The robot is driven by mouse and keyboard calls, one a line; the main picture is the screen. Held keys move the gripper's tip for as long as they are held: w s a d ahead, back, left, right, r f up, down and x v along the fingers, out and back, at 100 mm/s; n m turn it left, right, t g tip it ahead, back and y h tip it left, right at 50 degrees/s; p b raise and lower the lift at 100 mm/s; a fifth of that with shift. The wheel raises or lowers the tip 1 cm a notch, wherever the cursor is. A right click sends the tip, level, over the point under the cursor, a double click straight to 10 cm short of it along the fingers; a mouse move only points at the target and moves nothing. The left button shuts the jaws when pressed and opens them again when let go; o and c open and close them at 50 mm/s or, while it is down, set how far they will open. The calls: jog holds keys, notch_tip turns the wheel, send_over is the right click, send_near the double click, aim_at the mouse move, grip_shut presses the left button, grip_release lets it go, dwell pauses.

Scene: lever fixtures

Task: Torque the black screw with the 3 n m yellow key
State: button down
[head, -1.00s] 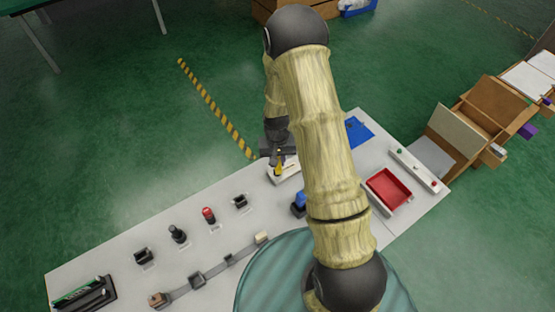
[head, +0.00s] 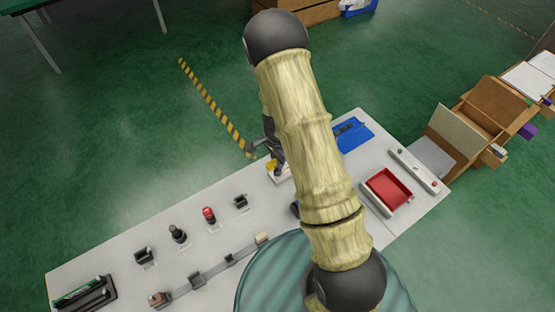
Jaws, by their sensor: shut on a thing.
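My gripper (head: 268,152) is at the far edge of the table, partly hidden behind my arm. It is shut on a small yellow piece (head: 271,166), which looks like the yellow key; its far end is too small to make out. A pale block (head: 279,174) stands on the table right under it. The black screw cannot be made out; it may be hidden at this block by the key and my arm. Whether the key touches the screw cannot be told.
A blue mat (head: 361,132) with dark items lies at the right. A red tray (head: 388,190) and a white strip with buttons (head: 414,170) are near it. Dark fixtures and a red knob (head: 209,214) line the table's left half. A dark rack (head: 86,296) stands far left.

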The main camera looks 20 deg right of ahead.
jog(key=shift+r+p, duration=0.65)
jog(key=shift+r, duration=0.2)
jog(key=n, duration=0.5)
jog(key=shift+n, duration=0.3)
jog(key=n, duration=0.6)
jog(key=shift+n, duration=0.3)
jog(key=n, duration=1.1)
jog(key=shift+f+b, duration=0.6)
jog(key=shift+f, duration=0.3)
